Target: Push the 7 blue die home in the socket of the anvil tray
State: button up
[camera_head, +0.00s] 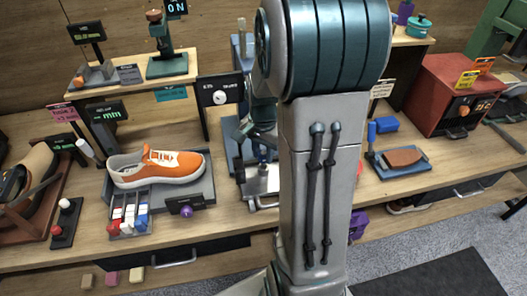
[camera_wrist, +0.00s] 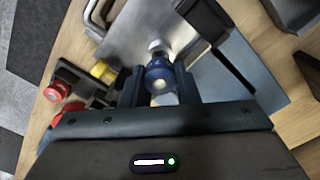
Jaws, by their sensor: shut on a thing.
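A blue die (camera_wrist: 158,74) with a pale round end sits between the two dark fingers of my gripper (camera_wrist: 160,88) in the wrist view. My gripper is shut on it. Just beyond the die, a silvery round part shows against the bare metal top of the anvil tray (camera_wrist: 128,38). In the head view, my gripper (camera_head: 262,142) is over the anvil tray (camera_head: 264,184), partly behind my own arm, and a bit of blue shows below it. I cannot tell how deep the die sits in the socket, nor read its number.
In the wrist view, red knobs (camera_wrist: 58,90) and a yellow part (camera_wrist: 102,70) lie left of the fingers. In the head view, an orange sneaker (camera_head: 158,166) on a grey stand is left of the tray. A blue-based tray (camera_head: 402,164) stands to the right.

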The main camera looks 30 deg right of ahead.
aim_at(263, 153)
jog(key=shift+f+b, duration=1.4)
jog(key=shift+f, duration=0.3)
jog(key=o, duration=1)
jog(key=shift+o, duration=0.2)
jog(key=shift+r, duration=0.1)
notch_tip(263, 153, up, 14)
jog(key=s+a+f+n+t, duration=0.2)
jog(key=s+a+n+t, duration=0.1)
jog(key=s+a+n, duration=0.8)
jog(key=shift+s+a+f+n, duration=0.35)
jog(key=shift+s+n, duration=0.25)
jog(key=shift+s, duration=0.05)
